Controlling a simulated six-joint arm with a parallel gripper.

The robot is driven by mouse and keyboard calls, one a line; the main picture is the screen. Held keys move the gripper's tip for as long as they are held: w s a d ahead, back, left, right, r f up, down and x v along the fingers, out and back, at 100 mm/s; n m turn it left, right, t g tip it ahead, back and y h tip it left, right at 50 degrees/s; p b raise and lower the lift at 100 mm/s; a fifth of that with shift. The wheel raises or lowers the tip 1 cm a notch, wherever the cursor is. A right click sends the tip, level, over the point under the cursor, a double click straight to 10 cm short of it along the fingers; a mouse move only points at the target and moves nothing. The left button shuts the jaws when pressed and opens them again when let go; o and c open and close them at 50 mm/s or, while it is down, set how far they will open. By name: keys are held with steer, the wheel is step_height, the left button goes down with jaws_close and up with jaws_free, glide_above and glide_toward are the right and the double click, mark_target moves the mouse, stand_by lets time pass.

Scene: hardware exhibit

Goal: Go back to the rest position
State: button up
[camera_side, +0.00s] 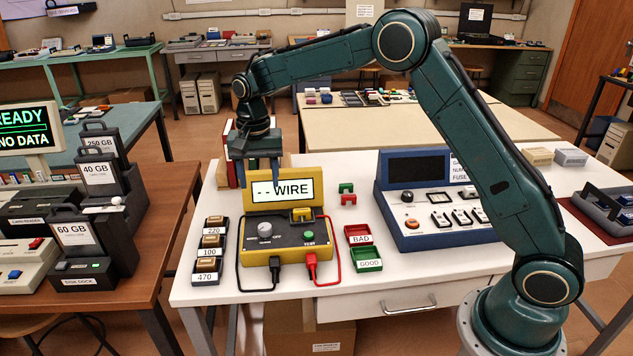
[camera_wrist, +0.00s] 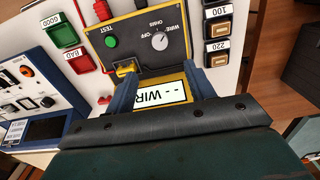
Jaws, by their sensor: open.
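My gripper (camera_side: 260,180) is open, with its fingers pointing down just behind and above the yellow tester (camera_side: 290,258). The tester's display (camera_side: 268,189) reads "-- WIRE". In the wrist view my gripper (camera_wrist: 160,72) has its two blue fingers apart on either side of the display, with nothing seen held between them. A yellow block (camera_side: 302,214) sits on the tester's top at the right; it also shows in the wrist view (camera_wrist: 126,68), near the left finger. The tester has a grey knob (camera_side: 265,230) and a green TEST button (camera_side: 309,237).
Labelled parts (camera_side: 211,242) line the left side of the white table. A red BAD tray (camera_side: 359,234) and a green GOOD tray (camera_side: 367,259) lie right of the tester. A blue console (camera_side: 420,236) stands further right. Small green (camera_side: 346,187) and red (camera_side: 349,199) pieces lie between.

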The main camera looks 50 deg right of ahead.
steer(key=shift+r, duration=0.4)
steer(key=s+d+r+n+t, duration=0.2)
steer(key=s+r+n+t, duration=0.15)
steer(key=s+r, duration=1.15)
steer(key=s+f+n+t, duration=0.1)
steer(key=s+n, duration=0.1)
steer(key=s, duration=0.9)
steer(key=s+d+f+n+t, duration=0.1)
steer(key=s+f+n, duration=0.1)
steer(key=s, duration=0.9)
steer(key=shift+n, duration=0.85)
steer(key=shift+d, duration=0.1)
